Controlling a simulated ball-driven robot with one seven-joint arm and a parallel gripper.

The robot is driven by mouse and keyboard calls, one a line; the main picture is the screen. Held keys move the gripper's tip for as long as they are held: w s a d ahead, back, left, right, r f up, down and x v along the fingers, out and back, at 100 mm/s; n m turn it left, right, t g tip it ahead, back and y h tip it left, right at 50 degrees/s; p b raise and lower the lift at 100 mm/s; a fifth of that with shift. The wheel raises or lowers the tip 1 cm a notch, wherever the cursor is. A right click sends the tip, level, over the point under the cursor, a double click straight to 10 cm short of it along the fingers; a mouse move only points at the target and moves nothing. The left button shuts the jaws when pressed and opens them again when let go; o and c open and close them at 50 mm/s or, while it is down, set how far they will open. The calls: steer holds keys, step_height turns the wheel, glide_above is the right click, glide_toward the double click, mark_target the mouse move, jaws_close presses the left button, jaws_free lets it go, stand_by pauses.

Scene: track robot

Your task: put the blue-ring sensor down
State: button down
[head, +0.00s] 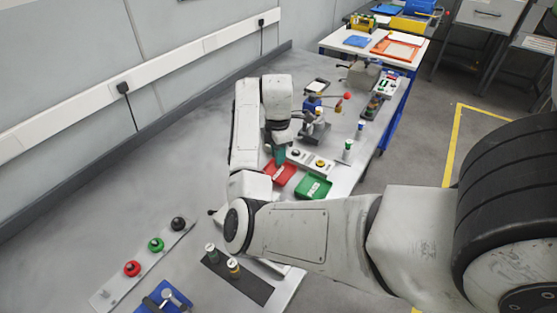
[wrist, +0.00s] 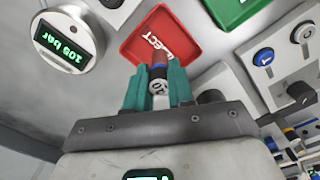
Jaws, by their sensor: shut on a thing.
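My gripper (wrist: 158,88) is shut, its teal fingers on either side of a small cylinder, the blue-ring sensor (wrist: 158,72). The sensor has a pale marked end towards the camera, a blue band and a reddish-brown part beyond. In the head view my gripper (head: 279,154) is beside the red tray (head: 281,173), and the sensor in it cannot be made out. The red tray, lettered REJECT, also shows beyond the fingertips in the wrist view (wrist: 180,30). Whether the sensor touches the tray cannot be told.
A green tray (head: 312,187) lies right of the red one. A button panel (head: 308,160) stands behind them, and a green-banded cylinder (head: 347,148) to the right. Two cylinders stand on a dark mat (head: 258,289) in front. A round gauge (wrist: 68,42) reads 105 bar.

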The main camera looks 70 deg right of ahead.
steer(key=shift+s+f, duration=0.1)
steer(key=shift+f, duration=1.15)
steer(key=shift+f, duration=0.15)
steer(key=c, duration=1)
jaws_free()
step_height(320, 180, up, 12)
steer(key=shift+r+p, duration=0.2)
steer(key=shift+p, duration=0.85)
